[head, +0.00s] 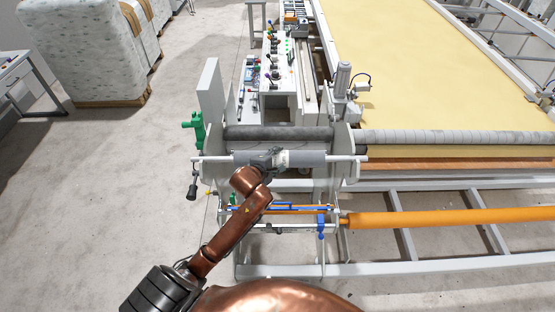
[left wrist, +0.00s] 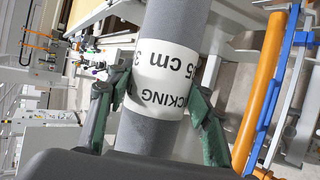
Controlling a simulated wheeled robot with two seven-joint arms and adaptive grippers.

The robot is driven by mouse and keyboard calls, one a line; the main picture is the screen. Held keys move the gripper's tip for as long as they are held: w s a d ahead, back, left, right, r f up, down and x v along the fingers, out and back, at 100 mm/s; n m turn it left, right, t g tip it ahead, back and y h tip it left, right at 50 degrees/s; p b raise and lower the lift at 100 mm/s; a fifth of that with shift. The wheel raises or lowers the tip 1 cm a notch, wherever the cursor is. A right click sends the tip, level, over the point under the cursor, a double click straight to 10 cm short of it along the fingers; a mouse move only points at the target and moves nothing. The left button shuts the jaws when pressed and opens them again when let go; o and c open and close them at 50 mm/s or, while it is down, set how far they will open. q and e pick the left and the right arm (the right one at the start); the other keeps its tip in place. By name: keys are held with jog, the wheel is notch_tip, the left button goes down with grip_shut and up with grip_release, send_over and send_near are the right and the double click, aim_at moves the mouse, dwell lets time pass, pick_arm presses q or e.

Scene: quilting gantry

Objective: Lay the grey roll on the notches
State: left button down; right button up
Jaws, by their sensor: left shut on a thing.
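The grey roll (head: 308,158) has a white label band and thin pale shaft ends. It lies level across the front of the gantry's end frame. Its shaft ends cross the two pale end plates (head: 345,140); I cannot tell whether they rest in the notches or sit just above them. My left gripper (head: 265,158) is shut on the roll, left of its middle. In the left wrist view the roll (left wrist: 152,140) runs between the green-padded fingers of the gripper (left wrist: 158,105), beside the printed label (left wrist: 165,78). My right gripper is not in view.
A darker roller (head: 278,133) lies just behind the roll. A green clamp (head: 195,130) stands at the left plate. An orange bar (head: 450,217) and pale frame rails are at the right. Wrapped bales (head: 85,50) stand at the back left.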

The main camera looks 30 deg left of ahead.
pick_arm(q)
jog(key=shift+r, duration=0.1)
jog(key=c, duration=1.2)
grip_release()
jog(key=shift+o, duration=1.4)
jog(key=shift+f, duration=0.2)
jog(key=a+v, duration=0.1)
jog(key=v, duration=1.1)
jog(key=shift+d, duration=0.5)
jog(key=shift+r, duration=0.1)
